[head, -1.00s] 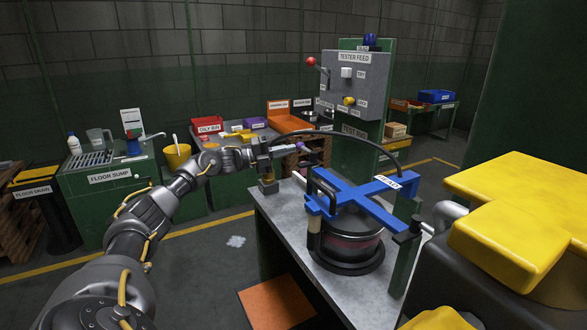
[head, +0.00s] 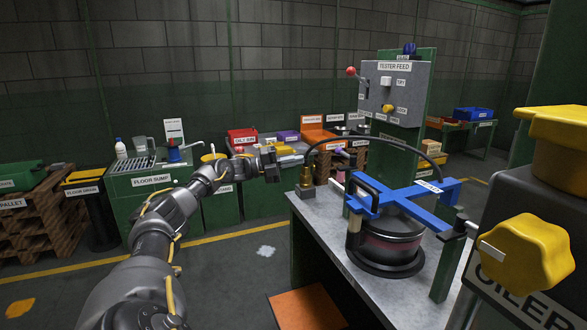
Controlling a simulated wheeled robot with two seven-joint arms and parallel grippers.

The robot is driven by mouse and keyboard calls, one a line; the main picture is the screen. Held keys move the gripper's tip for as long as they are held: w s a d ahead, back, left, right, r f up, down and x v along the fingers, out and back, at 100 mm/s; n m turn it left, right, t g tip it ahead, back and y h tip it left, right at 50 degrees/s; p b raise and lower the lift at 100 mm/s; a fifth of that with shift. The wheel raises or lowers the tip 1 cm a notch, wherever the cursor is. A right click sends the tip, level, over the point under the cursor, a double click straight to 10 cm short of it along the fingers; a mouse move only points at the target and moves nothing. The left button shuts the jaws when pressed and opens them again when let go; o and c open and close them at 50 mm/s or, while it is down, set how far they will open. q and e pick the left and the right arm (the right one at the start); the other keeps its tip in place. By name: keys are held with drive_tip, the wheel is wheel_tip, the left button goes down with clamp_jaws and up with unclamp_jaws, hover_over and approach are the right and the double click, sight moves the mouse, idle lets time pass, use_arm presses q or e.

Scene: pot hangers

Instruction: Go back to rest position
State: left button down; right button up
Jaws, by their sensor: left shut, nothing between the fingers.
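My left arm comes in from the lower left of the head view. Its gripper (head: 271,163) is shut and empty, apart from the brass fitting (head: 306,182) at the bench's left corner. The fitting stands upright, with a dark hose arching from it to the right. On the grey bench (head: 336,238) a dark round pot (head: 388,243) sits under a blue cross-shaped clamp (head: 405,196). My right gripper is not in view.
The tester feed panel (head: 395,92) stands behind the bench. A black oiler with a yellow knob (head: 527,255) fills the right side. The floor sump cabinet (head: 150,192) and a pallet (head: 38,218) stand at left. Open floor lies left of the bench.

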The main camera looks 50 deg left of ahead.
use_arm(q)
drive_tip(key=shift+s+a, duration=0.15)
drive_tip(key=shift+s, duration=0.15)
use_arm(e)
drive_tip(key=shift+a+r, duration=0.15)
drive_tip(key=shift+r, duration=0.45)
